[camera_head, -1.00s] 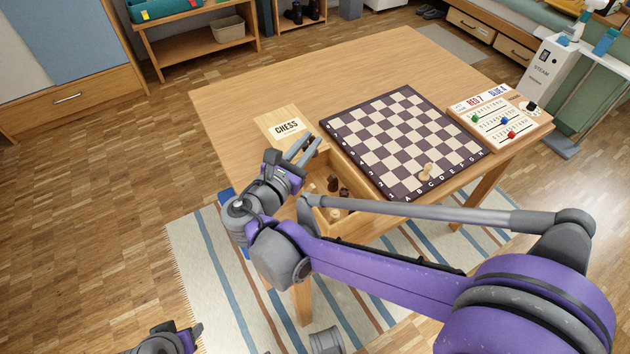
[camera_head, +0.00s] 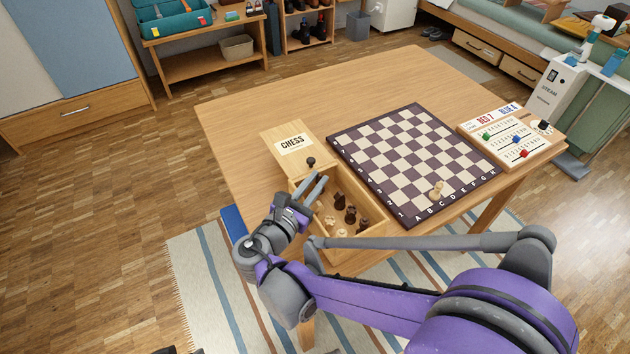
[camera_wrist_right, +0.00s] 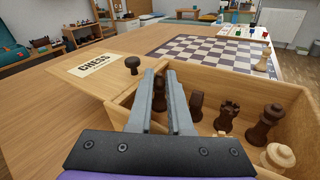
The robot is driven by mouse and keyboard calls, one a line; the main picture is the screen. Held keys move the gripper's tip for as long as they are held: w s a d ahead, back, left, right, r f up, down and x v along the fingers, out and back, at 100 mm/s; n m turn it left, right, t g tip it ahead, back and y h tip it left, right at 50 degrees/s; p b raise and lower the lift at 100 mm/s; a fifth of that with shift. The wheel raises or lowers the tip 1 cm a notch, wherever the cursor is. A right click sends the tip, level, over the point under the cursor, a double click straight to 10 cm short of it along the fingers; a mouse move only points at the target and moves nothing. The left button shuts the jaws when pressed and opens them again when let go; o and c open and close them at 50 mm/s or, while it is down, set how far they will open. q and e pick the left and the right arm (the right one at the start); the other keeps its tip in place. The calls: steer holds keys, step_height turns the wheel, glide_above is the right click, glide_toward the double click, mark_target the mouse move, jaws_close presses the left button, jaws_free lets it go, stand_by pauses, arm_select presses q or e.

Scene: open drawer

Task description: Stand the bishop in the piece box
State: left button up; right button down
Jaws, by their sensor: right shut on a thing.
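The open piece box (camera_head: 375,234) holds several dark and light pieces. My right gripper (camera_head: 316,181) is over the box's left end, near the lid's dark knob (camera_head: 311,162). In the right wrist view its fingers (camera_wrist_right: 160,75) are closed around a narrow gap, with a dark piece (camera_wrist_right: 159,95) showing between them; the contact itself is hard to see. My left gripper is out of view.
The box lid (camera_head: 284,136), labelled CHESS, lies beyond the box's left end. Dark pieces (camera_wrist_right: 228,115) stand in the box right of my fingers. A scoreboard (camera_head: 505,145) is at the table's right. The far part of the table (camera_head: 300,100) is clear.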

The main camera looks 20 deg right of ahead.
steer(key=shift+s+f, duration=0.15)
steer(key=shift+f, duration=0.35)
steer(key=c, duration=0.8)
jaws_free()
steer(key=shift+c, duration=0.2)
steer(key=shift+r, duration=0.6)
steer(key=p+v, duration=0.2)
steer(key=v, duration=1)
